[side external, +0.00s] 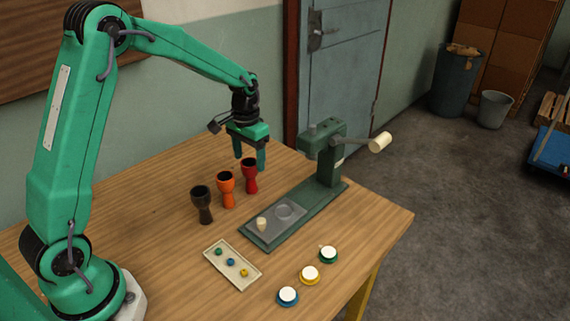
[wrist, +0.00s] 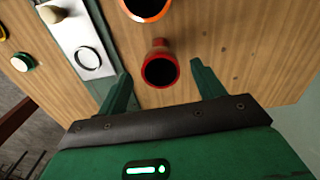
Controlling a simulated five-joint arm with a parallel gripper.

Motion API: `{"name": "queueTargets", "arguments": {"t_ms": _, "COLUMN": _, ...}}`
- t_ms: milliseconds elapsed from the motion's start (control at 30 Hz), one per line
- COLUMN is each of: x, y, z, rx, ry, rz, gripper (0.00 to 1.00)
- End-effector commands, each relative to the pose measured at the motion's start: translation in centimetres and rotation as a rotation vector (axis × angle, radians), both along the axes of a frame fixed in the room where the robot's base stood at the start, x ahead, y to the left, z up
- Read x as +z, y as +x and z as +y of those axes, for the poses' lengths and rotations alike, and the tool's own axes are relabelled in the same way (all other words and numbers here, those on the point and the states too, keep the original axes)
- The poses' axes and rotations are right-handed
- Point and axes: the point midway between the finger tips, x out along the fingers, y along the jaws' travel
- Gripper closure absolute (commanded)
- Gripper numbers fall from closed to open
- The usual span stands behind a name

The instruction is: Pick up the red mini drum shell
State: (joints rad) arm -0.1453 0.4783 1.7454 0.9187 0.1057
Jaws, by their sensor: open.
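The red mini drum shell (side external: 250,176) stands upright on the wooden table, at the far end of a row of three goblet shells. In the wrist view the red shell (wrist: 159,66) shows its dark open mouth, between and just beyond my fingertips. My gripper (side external: 249,162) is open and points down, above and around the upper part of the red shell's spot. In the wrist view my gripper (wrist: 160,72) has one green finger on each side of the red shell, with a gap on both sides. Nothing is held.
An orange shell (side external: 226,188) and a black shell (side external: 203,205) stand in line beside the red one. A green lever press (side external: 328,160) stands to the right. A tray of small coloured pieces (side external: 213,264) and several round white-topped pieces (side external: 309,274) lie nearer the front.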

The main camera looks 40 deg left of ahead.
Motion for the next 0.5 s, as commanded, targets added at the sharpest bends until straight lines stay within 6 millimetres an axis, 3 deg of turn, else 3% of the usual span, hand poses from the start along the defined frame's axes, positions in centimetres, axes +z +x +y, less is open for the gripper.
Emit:
{"name": "queueTargets", "arguments": {"t_ms": 300, "x": -3.4, "y": -0.1, "z": 0.1, "rx": 0.0, "ry": 0.0, "rz": 0.001, "gripper": 0.32}}
{"name": "queueTargets", "arguments": {"t_ms": 500, "x": -3.8, "y": 0.0, "z": 0.1, "rx": 0.0, "ry": 0.0, "rz": 0.0, "gripper": 0.32}}
